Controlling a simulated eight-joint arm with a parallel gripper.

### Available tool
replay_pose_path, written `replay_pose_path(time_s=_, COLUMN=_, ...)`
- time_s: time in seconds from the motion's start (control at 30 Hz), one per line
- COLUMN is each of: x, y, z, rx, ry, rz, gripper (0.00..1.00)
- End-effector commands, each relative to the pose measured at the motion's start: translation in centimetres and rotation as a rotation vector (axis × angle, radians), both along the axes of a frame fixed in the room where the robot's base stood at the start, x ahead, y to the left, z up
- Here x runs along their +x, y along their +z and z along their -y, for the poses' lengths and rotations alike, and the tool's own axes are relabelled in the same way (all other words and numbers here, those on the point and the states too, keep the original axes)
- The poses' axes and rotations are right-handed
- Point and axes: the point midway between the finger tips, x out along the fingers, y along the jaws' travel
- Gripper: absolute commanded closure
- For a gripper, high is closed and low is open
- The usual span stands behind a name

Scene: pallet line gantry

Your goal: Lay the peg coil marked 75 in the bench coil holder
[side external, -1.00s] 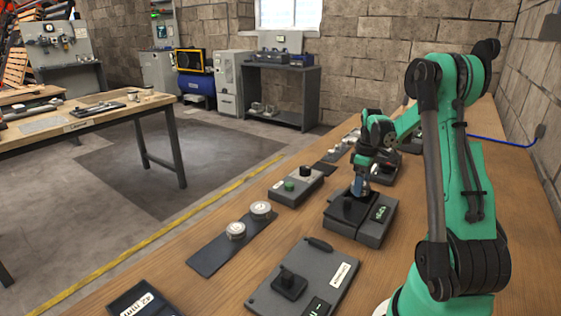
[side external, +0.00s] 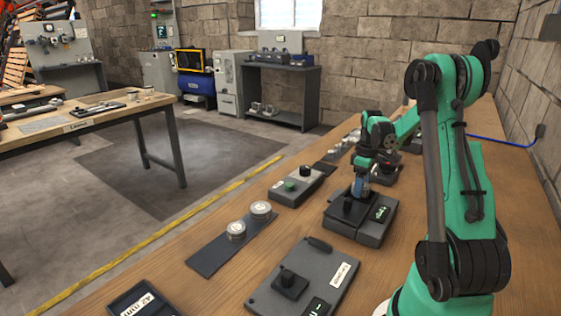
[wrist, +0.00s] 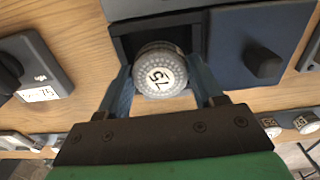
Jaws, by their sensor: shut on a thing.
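The peg coil marked 75 (wrist: 160,72) is a pale grey, round, speckled piece with a white label on its top face. In the wrist view, my gripper (wrist: 162,82) is shut on it, one blue finger at each side. The coil is at a dark square-walled holder (wrist: 122,38); I cannot tell whether it rests on the bottom. In the side view, my gripper (side external: 360,187) is low over a dark unit (side external: 345,226) with a black box on top and a small lit display. The coil is hidden there.
A dark strip with two round pale coils (side external: 261,208) lies to the left. A box with a green button (side external: 290,185) stands behind it. A grey plate with a black knob (side external: 318,268) lies in front. Bare wood shows between them.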

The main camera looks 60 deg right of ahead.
Motion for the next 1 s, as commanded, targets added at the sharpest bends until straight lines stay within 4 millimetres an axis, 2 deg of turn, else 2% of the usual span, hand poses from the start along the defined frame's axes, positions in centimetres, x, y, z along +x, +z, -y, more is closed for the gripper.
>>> replay_pose_path(time_s=0.57, x=0.01, y=-0.48, z=0.01, rx=0.0, ry=0.0, rz=0.0, gripper=1.0)
replay_pose_path(time_s=0.6, x=0.01, y=-0.48, z=0.01, rx=0.0, ry=0.0, rz=0.0, gripper=0.31)
replay_pose_path(time_s=0.7, x=0.01, y=-0.48, z=0.01, rx=0.0, ry=0.0, rz=0.0, gripper=0.03)
replay_pose_path(time_s=0.83, x=0.01, y=-0.48, z=-0.01, rx=0.001, ry=0.0, rz=0.0, gripper=0.03)
replay_pose_path(time_s=0.87, x=0.01, y=-0.48, z=-0.02, rx=0.001, ry=0.0, rz=0.0, gripper=0.09)
replay_pose_path(time_s=0.9, x=0.01, y=-0.48, z=-0.03, rx=0.001, ry=0.0, rz=0.0, gripper=0.0)
replay_pose_path(time_s=1.0, x=0.01, y=-0.48, z=-0.04, rx=0.002, ry=0.001, rz=0.0, gripper=0.0)
